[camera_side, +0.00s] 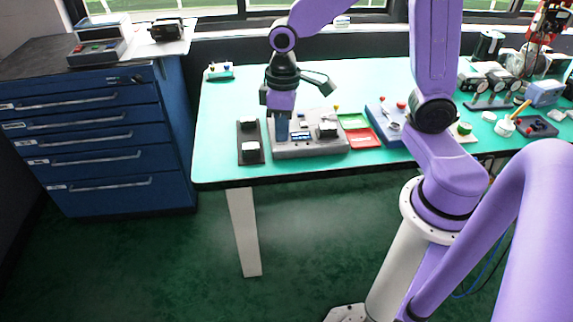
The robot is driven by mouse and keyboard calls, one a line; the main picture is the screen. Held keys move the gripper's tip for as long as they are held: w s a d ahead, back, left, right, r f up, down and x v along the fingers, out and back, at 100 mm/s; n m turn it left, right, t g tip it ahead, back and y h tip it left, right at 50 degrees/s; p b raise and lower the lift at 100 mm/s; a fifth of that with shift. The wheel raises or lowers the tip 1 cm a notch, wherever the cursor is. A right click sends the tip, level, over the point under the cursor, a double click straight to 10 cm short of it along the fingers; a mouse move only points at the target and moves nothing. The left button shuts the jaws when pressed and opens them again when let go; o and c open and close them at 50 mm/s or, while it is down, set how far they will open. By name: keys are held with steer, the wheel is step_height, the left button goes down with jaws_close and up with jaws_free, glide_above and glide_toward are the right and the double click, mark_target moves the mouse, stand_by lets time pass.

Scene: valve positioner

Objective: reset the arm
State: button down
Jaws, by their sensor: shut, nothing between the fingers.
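My gripper (282,136) points down over the left part of a grey device (310,148) with a small blue display (300,138). The gripper is shut with nothing between its fingers. Its fingertips are close to the top of the device; I cannot tell whether they touch it. My purple arm reaches in from the right, and its wrist stands above the device. The device has a dark and white block (327,129) on its right part. The gripper hides part of the device's left side.
The teal table (222,115) is clear at front left. A blue drawer cabinet (100,140) stands left.

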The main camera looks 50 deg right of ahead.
steer(key=s+r+n, duration=0.2)
steer(key=s+n, duration=0.4)
steer(key=s, duration=1.2)
steer(key=shift+s+d+r+n, duration=0.25)
steer(key=shift+r+n, duration=0.05)
steer(key=shift+n, duration=0.1)
steer(key=w+d+f+m, duration=0.1)
steer(key=w+d+m, duration=0.1)
steer(key=w, duration=1.8)
steer(key=w+d+f, duration=0.3)
steer(key=w+d, duration=0.4)
steer(key=d, duration=0.1)
steer(key=w+d+f+m, duration=0.1)
steer(key=w+d+f, duration=0.2)
steer(key=w+d, duration=0.4)
steer(key=shift+d+m, duration=0.3)
steer(key=shift+d, duration=0.55)
